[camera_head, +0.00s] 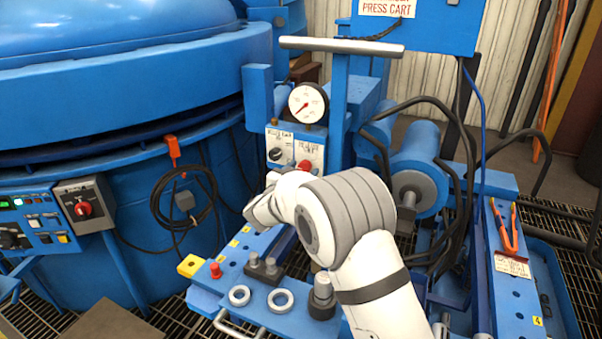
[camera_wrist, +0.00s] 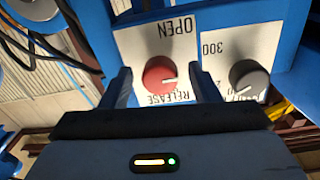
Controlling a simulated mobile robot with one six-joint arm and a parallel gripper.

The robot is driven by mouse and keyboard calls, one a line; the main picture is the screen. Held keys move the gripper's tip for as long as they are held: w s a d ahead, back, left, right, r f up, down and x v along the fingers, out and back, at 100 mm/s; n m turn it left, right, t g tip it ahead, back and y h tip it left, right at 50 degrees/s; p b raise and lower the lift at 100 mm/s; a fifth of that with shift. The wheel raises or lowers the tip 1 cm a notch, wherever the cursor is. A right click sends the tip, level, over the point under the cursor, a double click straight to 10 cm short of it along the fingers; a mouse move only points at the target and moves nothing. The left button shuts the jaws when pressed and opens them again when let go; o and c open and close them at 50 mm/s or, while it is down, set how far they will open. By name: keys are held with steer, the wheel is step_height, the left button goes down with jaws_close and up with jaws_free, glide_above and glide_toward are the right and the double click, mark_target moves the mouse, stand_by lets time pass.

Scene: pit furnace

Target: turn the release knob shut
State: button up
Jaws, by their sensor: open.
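The release knob (camera_wrist: 160,76) is round and red with a white pointer mark, on a white panel (camera_wrist: 128,42) lettered OPEN and RELEASE. The wrist view shows it upside down, with the mark pointing toward the right. The red knob also shows in the head view (camera_head: 305,165), just beyond my wrist. My gripper (camera_wrist: 160,78) is open, with one finger to either side of the knob. I see gaps between the fingers and the knob; whether the tips reach its depth I cannot tell. My wrist hides the fingers in the head view.
A second, dark knob (camera_wrist: 249,80) with a 300 mark sits beside the red one. A pressure gauge (camera_head: 307,104) stands above the panel. A crossbar handle (camera_head: 342,46) rises nearby. Black hoses (camera_head: 440,110) loop at the right.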

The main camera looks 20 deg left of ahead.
steer(key=shift+c, duration=0.2)
steer(key=c, duration=1)
steer(key=shift+o, duration=0.2)
steer(key=shift+m, duration=0.4)
steer(key=m+b, duration=0.3)
steer(key=shift+f+m, duration=0.1)
steer(key=shift+m, duration=0.3)
steer(key=m+b, duration=0.3)
steer(key=m, duration=0.1)
steer(key=shift+m, duration=0.3)
steer(key=m+b, duration=0.4)
steer(key=m, duration=0.1)
steer(key=shift+y, duration=0.3)
steer(key=shift+m+b, duration=1.6)
steer(key=shift+m, duration=0.3)
steer(key=shift+r, duration=0.2)
